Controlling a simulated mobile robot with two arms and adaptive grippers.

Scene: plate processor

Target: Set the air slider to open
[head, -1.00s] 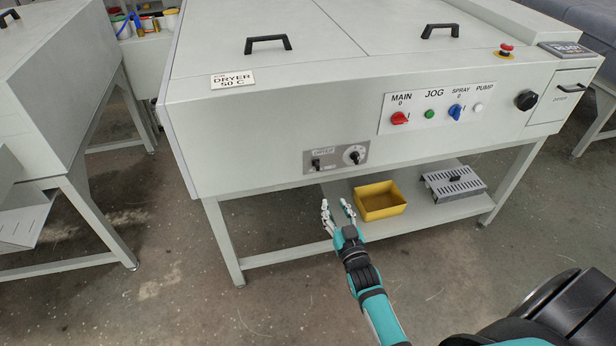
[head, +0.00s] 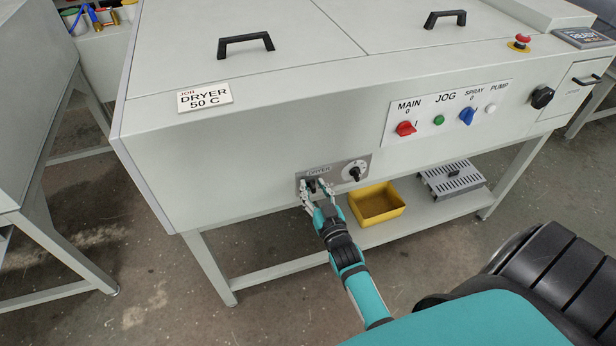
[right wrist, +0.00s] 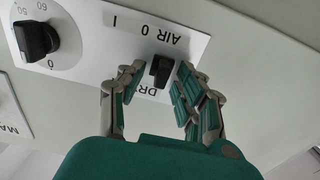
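The air slider (head: 311,184) is a small black handle on the grey dryer panel (head: 346,167) at the front of the machine. In the right wrist view the slider (right wrist: 161,70) stands out from the panel beside upside-down "AIR 0 I" lettering, nearer the 0 than the I. My right gripper (head: 315,188) is open at the panel, its fingers on either side of the slider. In the right wrist view the right gripper (right wrist: 160,78) shows gaps to the slider; contact is not clear. My left gripper is not in view.
A black dryer dial (head: 355,173) sits close by on the same panel. A red main switch (head: 405,128), blue spray switch (head: 467,116) and buttons are further right. A yellow bin (head: 377,203) and slotted metal box (head: 452,181) stand on the shelf below.

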